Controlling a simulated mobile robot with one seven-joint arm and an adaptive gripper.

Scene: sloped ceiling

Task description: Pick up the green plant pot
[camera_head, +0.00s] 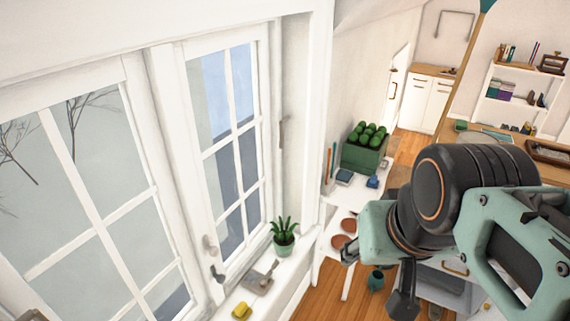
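The green plant pot (284,247) is a small light green pot. It stands upright on the white windowsill and holds a spiky dark green plant (284,228). My gripper (378,265) is to the right of the pot in the picture, at the end of my green and black arm. It is apart from the pot. Dark finger parts show at its left and lower ends, but my arm partly hides it. I cannot tell how far it is open, and I see nothing held in it.
The windowsill (291,271) also bears a grey tool-like object (259,276) and a yellow object (241,311). Window handles (212,256) project near the pot. A white shelf unit (343,208) with a green planter box (363,154) stands behind.

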